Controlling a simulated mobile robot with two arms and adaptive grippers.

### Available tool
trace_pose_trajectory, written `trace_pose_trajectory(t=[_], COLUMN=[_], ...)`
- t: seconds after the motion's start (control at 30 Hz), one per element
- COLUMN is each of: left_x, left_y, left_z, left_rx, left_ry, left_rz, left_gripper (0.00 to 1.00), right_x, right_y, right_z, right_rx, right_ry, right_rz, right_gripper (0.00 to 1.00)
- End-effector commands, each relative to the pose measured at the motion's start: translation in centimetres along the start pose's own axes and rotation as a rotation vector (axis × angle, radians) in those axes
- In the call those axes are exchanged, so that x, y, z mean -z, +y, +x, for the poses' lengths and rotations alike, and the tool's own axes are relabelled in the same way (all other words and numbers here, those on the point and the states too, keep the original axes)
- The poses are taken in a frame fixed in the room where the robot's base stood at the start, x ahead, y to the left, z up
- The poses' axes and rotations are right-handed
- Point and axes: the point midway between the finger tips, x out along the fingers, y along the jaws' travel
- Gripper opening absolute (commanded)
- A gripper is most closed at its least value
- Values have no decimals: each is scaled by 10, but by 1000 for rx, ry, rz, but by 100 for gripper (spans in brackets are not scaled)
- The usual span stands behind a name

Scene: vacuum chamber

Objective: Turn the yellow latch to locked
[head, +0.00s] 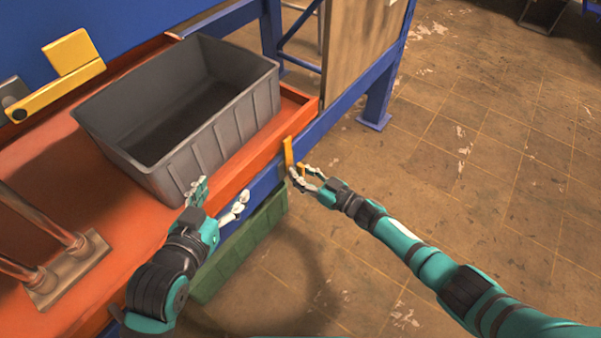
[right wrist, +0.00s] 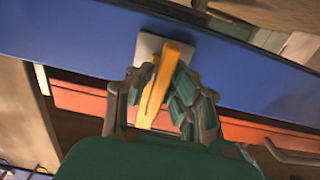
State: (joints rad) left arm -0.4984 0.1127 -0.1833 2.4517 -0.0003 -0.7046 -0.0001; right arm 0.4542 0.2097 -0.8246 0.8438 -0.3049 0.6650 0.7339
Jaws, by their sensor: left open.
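The yellow latch (head: 289,153) is a narrow yellow-orange piece on the blue beam at the table's front right corner. In the right wrist view the latch (right wrist: 160,84) stands out from a pale plate (right wrist: 150,47) on the blue beam. My right gripper (head: 303,178) is at the latch, with its fingers on both sides, closed on it in the right wrist view (right wrist: 158,88). The fingers hide part of the latch. My left gripper (head: 219,198) is open and empty, in front of the grey bin near the table's front edge.
A grey bin (head: 187,160) stands on the orange-red table (head: 40,160). A green crate (head: 245,245) is below the front edge. A yellow bracket (head: 72,75) and metal pipes (head: 40,225) are at the left. The tiled floor (head: 480,150) on the right is mostly clear.

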Motion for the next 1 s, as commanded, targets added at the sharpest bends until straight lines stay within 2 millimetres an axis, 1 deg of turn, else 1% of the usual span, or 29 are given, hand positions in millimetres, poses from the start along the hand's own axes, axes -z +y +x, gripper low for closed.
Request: trace_pose_trajectory(t=[0.03,0.17,0.57,0.67,0.77,0.87,1.0], left_x=[0,0,0,-1,0,0,0], left_y=[0,0,0,0,0,0,0], left_z=[0,0,0,0,0,0,0], left_rx=[0,0,-1,-1,-1,-1,-1], left_ry=[0,1,-1,-2,-1,-1,0], left_rz=[0,0,0,0,0,0,0], left_gripper=[68,68,68,68,68,68,68], right_x=[-4,-4,-2,-2,-3,-3,-3], right_y=[-2,-2,-1,0,0,0,-1], right_z=[-2,-2,-1,-5,-18,-38,-69], right_rx=[3,3,2,0,0,0,1], right_ry=[-5,-6,-2,-3,-4,-6,-7], right_rz=[1,1,-1,-1,-1,-1,-2], right_gripper=[23,40,40,40,40,40,40])
